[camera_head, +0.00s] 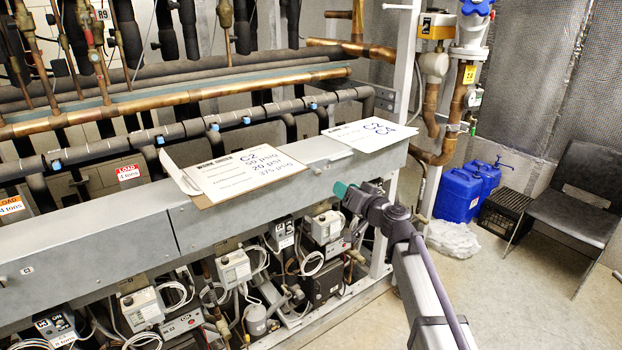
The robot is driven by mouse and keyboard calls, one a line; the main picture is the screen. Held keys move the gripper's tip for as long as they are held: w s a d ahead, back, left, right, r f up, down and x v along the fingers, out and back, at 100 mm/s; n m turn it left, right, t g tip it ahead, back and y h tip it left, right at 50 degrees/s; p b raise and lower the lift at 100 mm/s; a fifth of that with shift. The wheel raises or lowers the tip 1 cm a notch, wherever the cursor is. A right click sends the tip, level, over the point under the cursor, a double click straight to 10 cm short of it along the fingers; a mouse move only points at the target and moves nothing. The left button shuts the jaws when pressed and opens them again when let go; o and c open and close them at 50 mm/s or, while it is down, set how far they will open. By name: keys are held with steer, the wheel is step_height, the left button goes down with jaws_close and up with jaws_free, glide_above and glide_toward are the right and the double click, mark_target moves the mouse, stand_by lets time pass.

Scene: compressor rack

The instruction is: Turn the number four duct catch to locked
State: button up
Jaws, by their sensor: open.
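A long grey metal duct (110,237) runs from the lower left to the middle right. Small dark catches show on its front face, one near the left end (27,269) and one right of the middle (317,171). Their numbers are too small to read, so I cannot tell which is number four or how it is turned. My gripper (342,190), with teal fingertips, is open at the duct's front face near its right part. It is just right of and below the middle catch. Whether it touches the duct cannot be told. My gripper and arm hide part of the face behind them.
Pressure controls and loose cables (235,268) fill the space below. Blue jugs (458,196), a black crate (503,214) and a chair (577,215) stand right. Floor at lower right is clear.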

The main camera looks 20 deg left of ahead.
mark_target(319, 173)
steer(key=x, duration=1.1)
steer(key=shift+s+a, duration=0.1)
steer(key=shift+s, duration=0.15)
jaws_close()
